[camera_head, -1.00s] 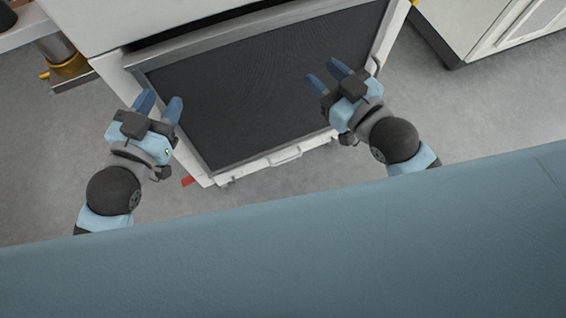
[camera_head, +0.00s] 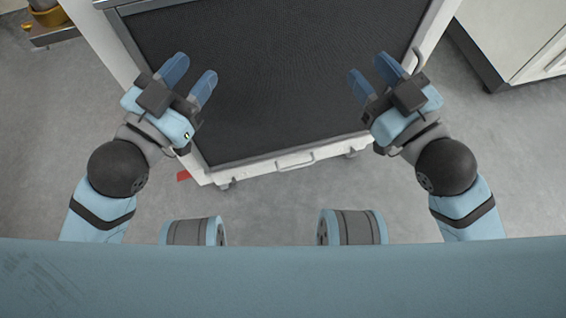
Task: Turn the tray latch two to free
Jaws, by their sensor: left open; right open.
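The tray (camera_head: 275,95) is a wide dark panel in a pale frame, sloping across the upper middle of the head view. A small pale handle-like bar (camera_head: 296,161) sits on its near edge. A red tab (camera_head: 184,175) shows by the near left corner; I cannot tell whether it is a latch. I cannot make out latch two. My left gripper (camera_head: 192,80) is open and empty over the tray's left side. My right gripper (camera_head: 372,77) is open and empty over its right side. My grippers and wrists hide parts of both side edges.
A white cabinet (camera_head: 510,40) stands at the upper right. A shelf with a yellow-ringed part (camera_head: 50,15) is at the upper left. The grey floor (camera_head: 270,205) is clear in front of the tray. Casters show under the tray's frame.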

